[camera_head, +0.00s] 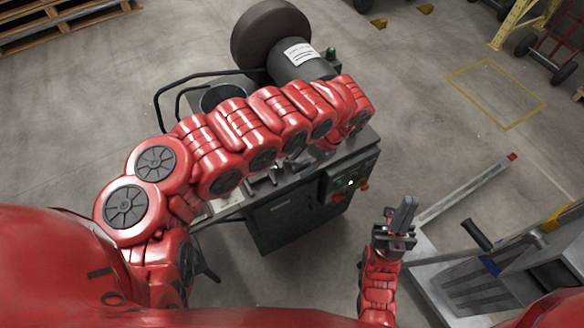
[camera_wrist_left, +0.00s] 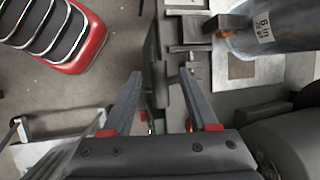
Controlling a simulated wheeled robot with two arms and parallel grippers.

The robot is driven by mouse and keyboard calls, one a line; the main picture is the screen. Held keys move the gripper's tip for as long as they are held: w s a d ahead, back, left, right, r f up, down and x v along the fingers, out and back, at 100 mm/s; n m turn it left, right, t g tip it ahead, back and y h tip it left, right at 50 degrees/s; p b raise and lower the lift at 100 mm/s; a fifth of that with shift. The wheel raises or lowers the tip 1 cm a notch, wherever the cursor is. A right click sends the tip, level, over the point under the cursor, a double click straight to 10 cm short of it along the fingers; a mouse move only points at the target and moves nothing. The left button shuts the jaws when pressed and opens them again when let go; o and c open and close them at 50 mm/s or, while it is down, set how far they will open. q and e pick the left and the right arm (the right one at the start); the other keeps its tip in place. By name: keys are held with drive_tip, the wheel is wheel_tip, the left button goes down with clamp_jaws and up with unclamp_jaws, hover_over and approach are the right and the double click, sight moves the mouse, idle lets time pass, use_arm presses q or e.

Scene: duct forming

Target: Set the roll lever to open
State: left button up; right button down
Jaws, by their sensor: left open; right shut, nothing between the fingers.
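The dark green forming machine (camera_head: 290,217) stands in the middle of the head view, with a control panel and red knobs on its right side. My left arm reaches across above it and covers much of its top. My left gripper shows in the left wrist view (camera_wrist_left: 161,74), open, above the machine's edge. A dark grey upright part (camera_wrist_left: 160,88) appears between its fingers; I cannot tell whether it is the roll lever or whether the fingers touch it. The roll lever is not clearly visible in the head view. My right gripper (camera_head: 402,214) is shut and empty, right of the machine.
A large dark roll (camera_head: 268,38) and a grey-green cylinder with a white label (camera_head: 298,62) are at the machine's back. A metal cart (camera_head: 490,270) stands at the right.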

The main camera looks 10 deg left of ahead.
sight(293, 173)
use_arm(q)
drive_tip(key=x, duration=0.3)
drive_tip(key=p+x, duration=0.1)
drive_tip(key=x, duration=0.1)
drive_tip(key=shift+s+a+f, duration=0.1)
drive_tip(key=shift+s, duration=0.2)
drive_tip(key=shift+w+a+f, duration=0.15)
drive_tip(key=shift+a+f, duration=0.05)
drive_tip(key=shift+f, duration=0.2)
clamp_jaws()
idle(0.7)
